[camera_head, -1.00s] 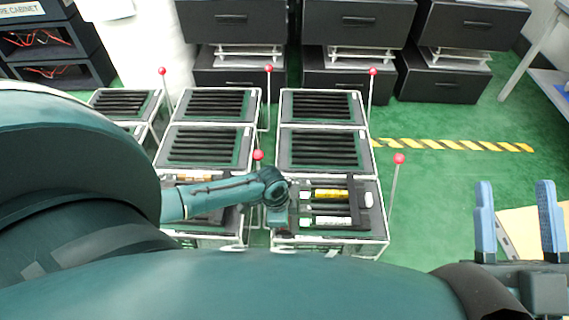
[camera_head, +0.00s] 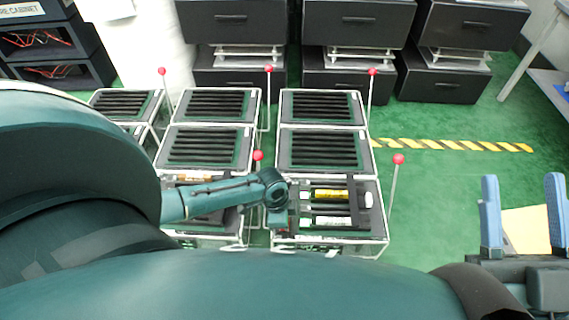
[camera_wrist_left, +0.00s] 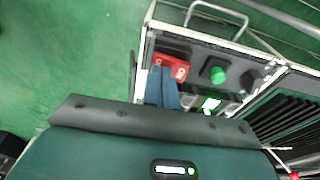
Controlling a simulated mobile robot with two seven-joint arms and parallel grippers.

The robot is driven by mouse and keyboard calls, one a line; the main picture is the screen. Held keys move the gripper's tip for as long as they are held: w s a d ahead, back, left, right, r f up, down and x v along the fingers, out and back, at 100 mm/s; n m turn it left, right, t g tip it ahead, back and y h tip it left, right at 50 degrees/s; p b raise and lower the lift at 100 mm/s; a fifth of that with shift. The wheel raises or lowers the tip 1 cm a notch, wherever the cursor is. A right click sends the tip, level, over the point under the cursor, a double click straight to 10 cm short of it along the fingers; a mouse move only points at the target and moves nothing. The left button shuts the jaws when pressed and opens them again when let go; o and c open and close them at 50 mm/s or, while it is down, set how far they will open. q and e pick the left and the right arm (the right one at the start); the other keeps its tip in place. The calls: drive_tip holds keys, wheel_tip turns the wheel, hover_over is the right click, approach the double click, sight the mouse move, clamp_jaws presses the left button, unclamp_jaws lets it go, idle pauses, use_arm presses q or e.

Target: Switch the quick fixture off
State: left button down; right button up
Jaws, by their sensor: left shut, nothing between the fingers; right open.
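In the left wrist view, a fixture front panel carries a red rocker switch (camera_wrist_left: 172,68) with white marks and a lit green round button (camera_wrist_left: 217,75). My left gripper (camera_wrist_left: 163,75), with blue fingers shut and empty, is at the left part of the red switch and partly covers it. I cannot tell whether it touches. In the head view, my left arm reaches over the near fixtures, its fingers hidden. The near right fixture (camera_head: 380,236) holds a yellow tube and a white tube on top. My right gripper (camera_head: 523,185) is open and empty at the right.
Several framed fixtures with black slatted tops (camera_head: 320,107) stand in rows, with red-ball levers (camera_head: 398,159) beside them. Black drawer cabinets (camera_head: 355,22) line the back. Green floor with yellow-black tape (camera_head: 455,145) is clear to the right.

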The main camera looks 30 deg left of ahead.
use_arm(q)
wheel_tip(320, 180, up, 2)
drive_tip(key=shift+r+p, duration=0.1)
drive_tip(key=shift+p, duration=0.75)
wheel_tip(320, 180, up, 3)
drive_tip(key=p, duration=0.3)
drive_tip(key=shift+r+p, duration=0.7)
drive_tip(key=shift+p, duration=0.3)
use_arm(e)
drive_tip(key=f+m+g+h, duration=0.1)
drive_tip(key=f+h, duration=0.1)
drive_tip(key=s+f+m+g+h, duration=0.1)
drive_tip(key=f+h, duration=0.1)
drive_tip(key=shift+s+d+m, duration=0.1)
drive_tip(key=shift+s+m, duration=0.05)
drive_tip(key=shift+m, duration=0.15)
